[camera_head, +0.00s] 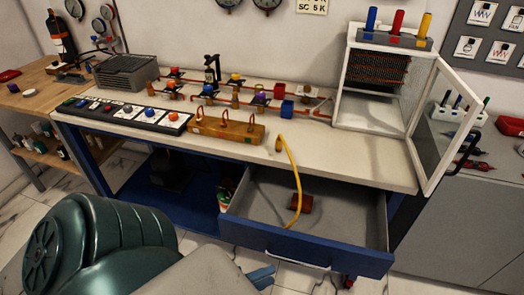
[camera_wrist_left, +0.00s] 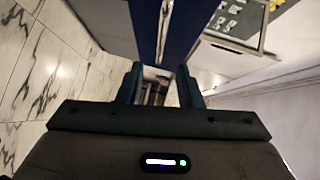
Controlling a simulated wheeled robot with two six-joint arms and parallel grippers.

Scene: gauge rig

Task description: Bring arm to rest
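My left arm comes in from the lower left in the head view, and its gripper (camera_head: 262,277) is low in front of the open drawer (camera_head: 330,252). Only its blue fingertips show there, past the grey wrist. In the left wrist view the two blue fingers of my left gripper (camera_wrist_left: 160,84) stand apart with nothing visible held between them. My right gripper is in neither view.
The drawer juts out of the workbench (camera_head: 350,160), with a yellow hose (camera_head: 293,170) hanging into it over a brown block (camera_head: 301,203). A white cabinet's glass door (camera_head: 440,120) stands open at right. Marble floor (camera_wrist_left: 50,75) lies left.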

